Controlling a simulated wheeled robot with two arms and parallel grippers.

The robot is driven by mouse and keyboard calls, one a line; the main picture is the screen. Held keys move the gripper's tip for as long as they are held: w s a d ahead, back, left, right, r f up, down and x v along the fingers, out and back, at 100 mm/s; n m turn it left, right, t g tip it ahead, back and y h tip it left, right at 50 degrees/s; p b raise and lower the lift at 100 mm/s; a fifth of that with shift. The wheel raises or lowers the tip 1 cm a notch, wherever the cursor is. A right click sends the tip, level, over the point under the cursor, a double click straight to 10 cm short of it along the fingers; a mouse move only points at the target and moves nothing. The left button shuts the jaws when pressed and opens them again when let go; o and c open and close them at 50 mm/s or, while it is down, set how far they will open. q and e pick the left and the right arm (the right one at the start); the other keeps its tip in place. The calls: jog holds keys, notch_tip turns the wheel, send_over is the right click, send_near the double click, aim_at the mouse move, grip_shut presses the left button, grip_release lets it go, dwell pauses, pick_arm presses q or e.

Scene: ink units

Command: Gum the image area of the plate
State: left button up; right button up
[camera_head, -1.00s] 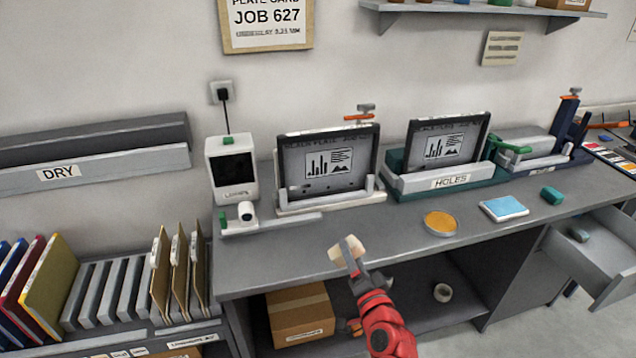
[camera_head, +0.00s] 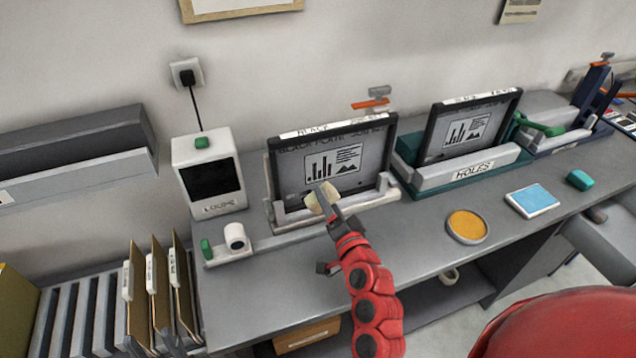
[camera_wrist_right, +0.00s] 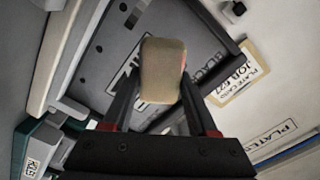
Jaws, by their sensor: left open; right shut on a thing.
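The plate (camera_head: 345,165) is a grey sheet in a dark frame, upright in a pale holder (camera_head: 345,207) on the bench, with a printed bar chart and picture. My right gripper (camera_head: 327,196) is shut on a cream sponge (camera_head: 316,203), in front of the plate's lower middle. The sponge (camera_wrist_right: 162,70) also shows between the fingers in the right wrist view, with the plate behind it. I cannot tell whether it touches the plate. A round dish of amber liquid (camera_head: 467,226) sits on the bench.
A second framed plate (camera_head: 468,132) stands in the green HOLES holder (camera_head: 470,172). A white boxed device (camera_head: 208,172) is at left. The front bench is mostly clear.

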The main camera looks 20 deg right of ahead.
aim_at(312, 170)
jog(key=shift+w+r, duration=0.1)
jog(key=shift+r, duration=0.05)
jog(key=shift+w+r+p, duration=0.1)
jog(key=shift+w+p, duration=0.25)
jog(key=shift+w, duration=0.25)
jog(key=w+p, duration=0.1)
jog(key=w, duration=0.3)
jog(key=shift+w+a, duration=0.1)
jog(key=shift+w, duration=0.05)
jog(key=shift+w, duration=1.05)
